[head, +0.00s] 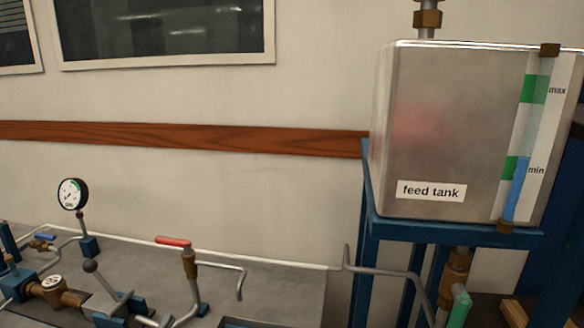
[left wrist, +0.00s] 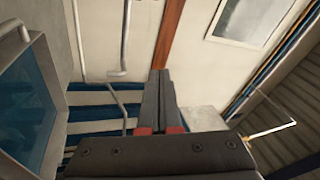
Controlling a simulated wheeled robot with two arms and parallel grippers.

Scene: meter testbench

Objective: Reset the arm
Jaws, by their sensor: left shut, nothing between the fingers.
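My left gripper (left wrist: 160,74) shows in the left wrist view, its two dark fingers side by side and touching, with nothing between them. Red patches show near the base of the fingers. Beyond the fingertips are the wall and its brown wooden rail (left wrist: 170,38); the gripper appears apart from them. I cannot make out either gripper in the head view, and my right gripper is in neither view.
In the head view a steel feed tank (head: 440,130) stands on a blue frame (head: 450,234) at right. A grey bench (head: 275,290) at lower left carries pipes, a pressure gauge (head: 72,194) and a red-handled valve (head: 173,241).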

